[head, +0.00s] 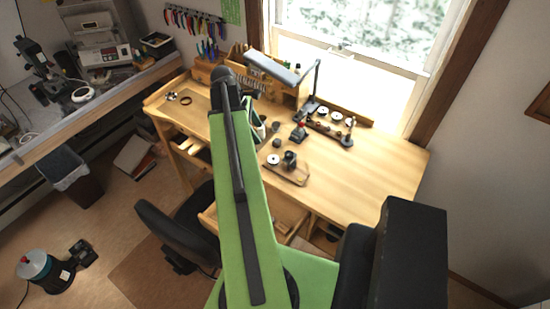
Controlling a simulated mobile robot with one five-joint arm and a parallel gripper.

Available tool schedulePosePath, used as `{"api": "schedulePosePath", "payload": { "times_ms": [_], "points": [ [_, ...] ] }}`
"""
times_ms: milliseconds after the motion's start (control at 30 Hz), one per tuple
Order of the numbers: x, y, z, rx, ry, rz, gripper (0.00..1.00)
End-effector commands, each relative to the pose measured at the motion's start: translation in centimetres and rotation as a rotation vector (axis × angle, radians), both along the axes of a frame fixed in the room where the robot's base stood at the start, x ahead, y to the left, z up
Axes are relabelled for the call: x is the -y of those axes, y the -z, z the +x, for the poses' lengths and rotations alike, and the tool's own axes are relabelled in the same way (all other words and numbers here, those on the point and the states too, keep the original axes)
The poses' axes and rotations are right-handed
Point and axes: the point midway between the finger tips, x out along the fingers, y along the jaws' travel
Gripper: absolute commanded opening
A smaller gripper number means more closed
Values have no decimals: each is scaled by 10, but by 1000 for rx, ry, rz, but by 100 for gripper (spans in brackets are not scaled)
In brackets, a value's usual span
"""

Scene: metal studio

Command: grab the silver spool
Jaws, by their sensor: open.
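I cannot single out the silver spool for certain at this size. A small pale, round, spool-like piece (273,159) sits at the left of a small wooden tray (299,177) on the workbench, beside a dark piece (290,159). Two more pale round pieces (322,111) (337,116) sit on a dark holder further back. My green arm rises through the middle of the view, left of the tray. My gripper does not show clearly; the arm hides the area behind it.
The wooden workbench (385,165) has clear room at its right. A desk lamp (272,68) and wooden organisers stand at the back under the window. A black chair (170,235) is at the front left. Rings and small parts (185,99) lie at the bench's left end.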

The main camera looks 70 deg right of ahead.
Motion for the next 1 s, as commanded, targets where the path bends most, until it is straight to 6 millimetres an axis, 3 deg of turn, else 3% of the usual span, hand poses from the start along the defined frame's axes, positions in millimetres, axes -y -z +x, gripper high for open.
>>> {"api": "schedulePosePath", "payload": {
  "times_ms": [533, 633, 833, 1000],
  "points": [
    [12, 106, -36, 1, 2, 0, 69],
    [13, 115, -41, 1, 1, -1, 69],
    [14, 115, -43, 1, -2, -1, 69],
    [17, 140, -52, 3, 0, -1, 69]
  ]
}}
